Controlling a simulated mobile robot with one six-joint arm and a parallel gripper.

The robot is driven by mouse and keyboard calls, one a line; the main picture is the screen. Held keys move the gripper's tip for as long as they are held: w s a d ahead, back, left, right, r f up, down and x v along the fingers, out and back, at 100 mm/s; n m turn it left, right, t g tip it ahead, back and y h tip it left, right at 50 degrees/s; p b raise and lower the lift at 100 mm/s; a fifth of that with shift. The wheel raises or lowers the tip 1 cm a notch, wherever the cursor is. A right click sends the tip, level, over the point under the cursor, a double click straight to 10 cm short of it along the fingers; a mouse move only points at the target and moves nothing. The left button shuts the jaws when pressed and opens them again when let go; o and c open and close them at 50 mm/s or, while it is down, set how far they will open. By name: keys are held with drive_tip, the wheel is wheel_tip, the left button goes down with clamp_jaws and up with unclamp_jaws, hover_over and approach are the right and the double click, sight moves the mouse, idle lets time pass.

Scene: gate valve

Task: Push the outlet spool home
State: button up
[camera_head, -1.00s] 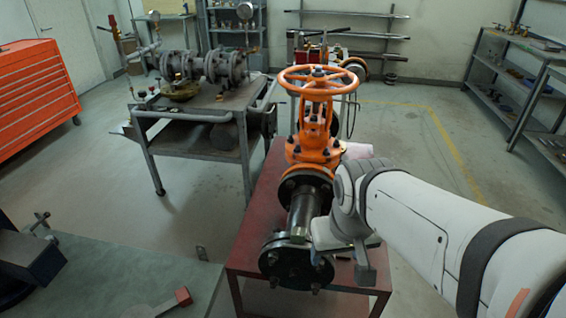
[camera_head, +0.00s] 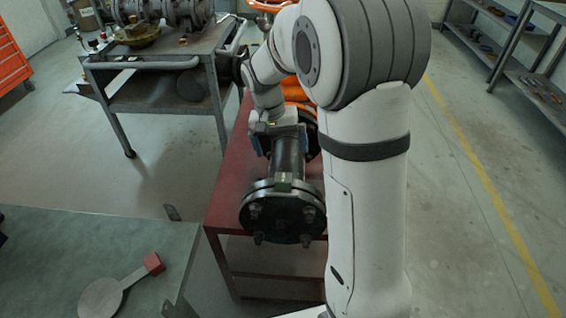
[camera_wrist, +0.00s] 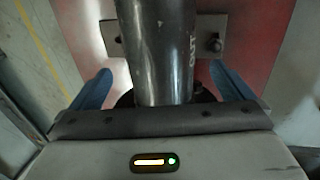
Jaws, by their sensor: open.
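The outlet spool (camera_head: 288,168) is a dark pipe lying level on the red stand, with a round bolted flange (camera_head: 283,212) at its near end. In the wrist view the pipe (camera_wrist: 157,50) carries the letters "OUT". The orange gate valve (camera_head: 298,92) is beyond it, mostly hidden by my arm. The joint between spool and valve is hidden, so I cannot tell whether a gap is there. My gripper (camera_head: 280,138) is open above the spool. In the wrist view its blue fingers (camera_wrist: 161,78) are on either side of the pipe, apart from it.
The red stand (camera_head: 228,190) carries the spool and valve. A grey cart (camera_head: 150,90) stands at the back left. A green-grey table (camera_head: 60,240) with a red-ended tool (camera_head: 125,283) is at front left. Shelves (camera_head: 520,60) are at the right; the floor between is clear.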

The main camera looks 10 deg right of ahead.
drive_tip(key=f, duration=0.2)
drive_tip(key=d+f, duration=0.1)
drive_tip(key=f, duration=0.4)
drive_tip(key=shift+s+d+f+b, duration=0.2)
drive_tip(key=shift+f+b, duration=0.1)
drive_tip(key=shift+b, duration=0.1)
drive_tip(key=shift+w, duration=0.1)
drive_tip(key=c, duration=1.1)
drive_tip(key=shift+w+r, duration=0.1)
